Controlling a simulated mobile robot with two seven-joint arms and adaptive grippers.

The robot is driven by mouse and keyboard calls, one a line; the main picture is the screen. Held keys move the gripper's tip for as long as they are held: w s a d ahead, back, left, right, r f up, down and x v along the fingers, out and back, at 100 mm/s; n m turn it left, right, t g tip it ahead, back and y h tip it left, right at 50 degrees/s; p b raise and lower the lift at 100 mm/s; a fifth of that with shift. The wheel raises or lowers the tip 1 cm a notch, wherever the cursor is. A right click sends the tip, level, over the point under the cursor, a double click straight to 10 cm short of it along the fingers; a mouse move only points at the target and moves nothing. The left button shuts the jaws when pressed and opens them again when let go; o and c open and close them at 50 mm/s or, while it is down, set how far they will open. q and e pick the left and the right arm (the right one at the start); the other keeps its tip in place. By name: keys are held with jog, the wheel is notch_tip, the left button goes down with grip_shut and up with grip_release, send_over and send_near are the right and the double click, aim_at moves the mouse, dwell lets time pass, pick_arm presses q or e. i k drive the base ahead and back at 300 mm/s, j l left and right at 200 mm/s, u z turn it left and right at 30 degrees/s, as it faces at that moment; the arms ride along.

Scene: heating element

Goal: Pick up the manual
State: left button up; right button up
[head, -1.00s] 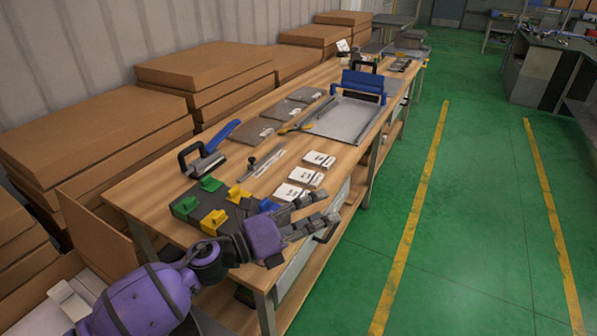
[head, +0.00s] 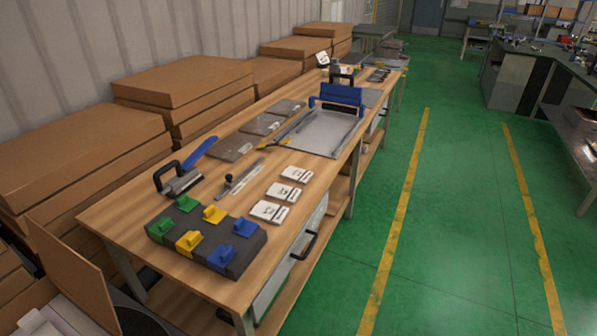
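No item is clearly readable as the manual. A small white sheet with dark print (head: 323,58) stands tilted at the far left end of the wooden workbench (head: 120,222), and it may be the manual. Three white packets with dark print, a far one (head: 296,172), a middle one (head: 283,193) and a near one (head: 268,210), lie in a row along the bench's right side. Neither of my grippers is in view.
A dark block with green, yellow and blue pieces (head: 208,240) lies at the bench's near end. A blue-handled tool (head: 190,170), grey plates (head: 232,147) and a blue-barred tray (head: 325,132) lie beyond. Cardboard boxes (head: 80,150) line the wall. Green floor (head: 460,220) is clear.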

aim_at(300, 175)
jog(key=i+l+u, duration=0.1)
jog(key=i+l, duration=0.25)
jog(key=l, duration=0.15)
jog(key=i+l+u, duration=0.1)
jog(key=i+l, duration=0.25)
jog(key=l, duration=0.15)
